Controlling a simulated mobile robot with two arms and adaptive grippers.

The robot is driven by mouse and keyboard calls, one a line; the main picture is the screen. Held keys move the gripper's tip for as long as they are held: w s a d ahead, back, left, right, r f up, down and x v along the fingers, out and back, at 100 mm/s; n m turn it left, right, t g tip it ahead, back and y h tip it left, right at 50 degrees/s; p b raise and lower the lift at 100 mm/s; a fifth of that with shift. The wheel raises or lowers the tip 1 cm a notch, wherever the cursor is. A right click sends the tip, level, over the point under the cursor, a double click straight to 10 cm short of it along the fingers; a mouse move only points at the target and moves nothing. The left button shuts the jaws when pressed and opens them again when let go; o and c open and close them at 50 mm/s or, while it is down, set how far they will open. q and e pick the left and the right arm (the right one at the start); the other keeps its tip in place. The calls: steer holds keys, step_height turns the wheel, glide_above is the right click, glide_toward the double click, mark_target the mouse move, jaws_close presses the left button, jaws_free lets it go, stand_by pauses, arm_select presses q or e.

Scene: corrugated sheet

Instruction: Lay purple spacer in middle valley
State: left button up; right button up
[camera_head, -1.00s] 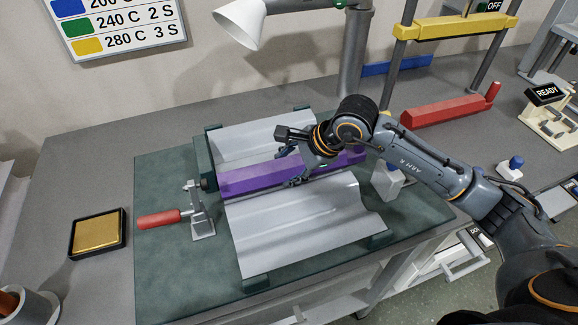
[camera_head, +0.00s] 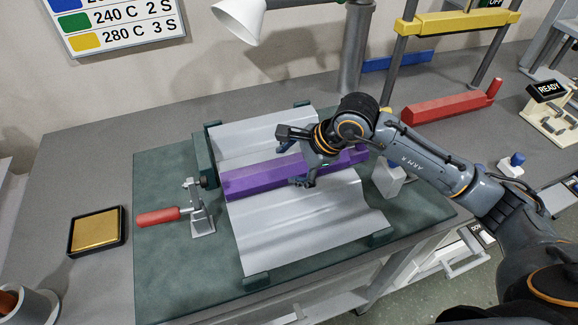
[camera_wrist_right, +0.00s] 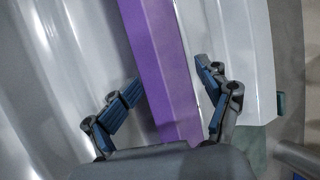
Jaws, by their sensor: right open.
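The purple spacer (camera_head: 255,178) is a long bar lying lengthwise along the middle of the grey corrugated sheet (camera_head: 300,225). It appears to rest in the middle valley, with sheet showing on both sides. My right gripper (camera_head: 292,166) is over the bar and hides part of its middle. In the right wrist view, the fingers of my right gripper (camera_wrist_right: 168,80) stand open on either side of the spacer (camera_wrist_right: 163,60), with gaps between them and it. My left gripper is not in view.
A toggle clamp with a red handle (camera_head: 158,216) stands left of the sheet on the green mat (camera_head: 160,280). A gold pad (camera_head: 97,229) lies farther left. A white lamp (camera_head: 240,18) hangs behind. A red bar (camera_head: 445,108) lies at the back right.

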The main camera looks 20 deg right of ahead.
steer(key=v, duration=1.1)
steer(key=shift+r, duration=0.2)
steer(key=shift+d, duration=0.1)
